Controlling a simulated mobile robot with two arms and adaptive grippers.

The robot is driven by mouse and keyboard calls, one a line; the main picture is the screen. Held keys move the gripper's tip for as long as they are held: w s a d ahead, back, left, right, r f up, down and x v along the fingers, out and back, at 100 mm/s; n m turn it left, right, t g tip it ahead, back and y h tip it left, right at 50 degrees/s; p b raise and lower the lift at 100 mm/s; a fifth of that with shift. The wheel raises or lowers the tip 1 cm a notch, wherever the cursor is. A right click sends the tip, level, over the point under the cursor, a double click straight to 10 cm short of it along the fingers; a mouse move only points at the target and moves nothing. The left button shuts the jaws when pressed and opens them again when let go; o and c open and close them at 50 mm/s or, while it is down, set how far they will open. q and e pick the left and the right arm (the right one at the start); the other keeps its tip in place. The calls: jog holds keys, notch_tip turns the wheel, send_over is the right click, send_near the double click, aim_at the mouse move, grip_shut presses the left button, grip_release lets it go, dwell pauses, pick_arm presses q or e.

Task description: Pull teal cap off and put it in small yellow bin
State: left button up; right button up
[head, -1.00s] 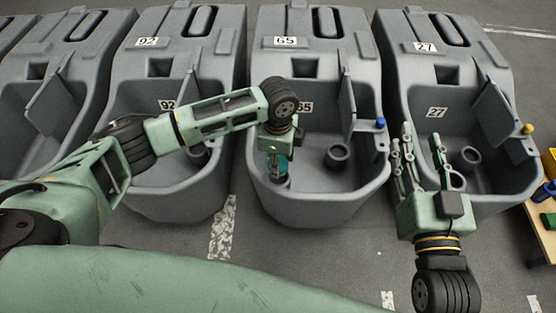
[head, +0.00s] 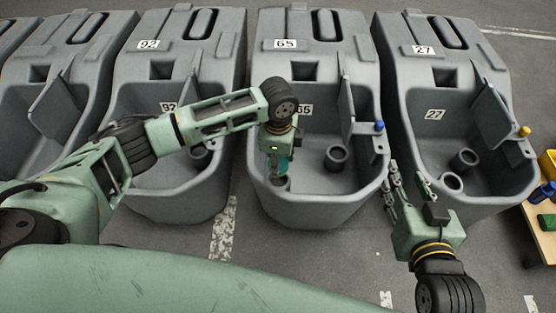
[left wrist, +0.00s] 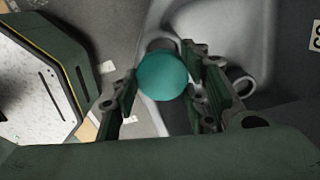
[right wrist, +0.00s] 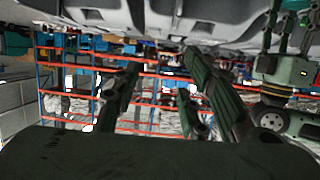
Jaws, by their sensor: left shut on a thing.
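The teal cap (head: 283,164) is between the fingers of my left gripper (head: 279,160), over the front of tank 65 (head: 318,205). It looks slightly above a grey port (head: 279,184), whose open rim shows below it. In the left wrist view the cap (left wrist: 162,77) is a teal disc between the fingers. My right gripper (head: 413,200) is open and empty, in front of tank 27 (head: 487,203). A yellow bin-like thing (head: 549,162) is cut off by the right edge of the head view.
A wooden table (head: 536,222) at the right edge holds blue (head: 543,192) and green (head: 548,221) things. Tank 65 has a blue knob (head: 379,126) and tank 27 a yellow one (head: 524,131). Tank 92 (head: 165,200) stands to the left. The floor before the tanks is clear.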

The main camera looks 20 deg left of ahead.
jog(key=shift+s+d+f+g+h+p, duration=0.2)
jog(key=shift+s+f+g, duration=0.25)
jog(key=shift+f, duration=0.25)
jog(key=shift+s+d+f+g+h+p, duration=0.1)
jog(key=shift+s+d+f+g, duration=0.25)
jog(key=shift+f, duration=0.35)
jog(key=shift+s+d+f+g+h+p, duration=0.15)
jog(key=shift+s+f+g, duration=0.25)
jog(key=shift+s+f, duration=0.25)
jog(key=shift+w, duration=0.1)
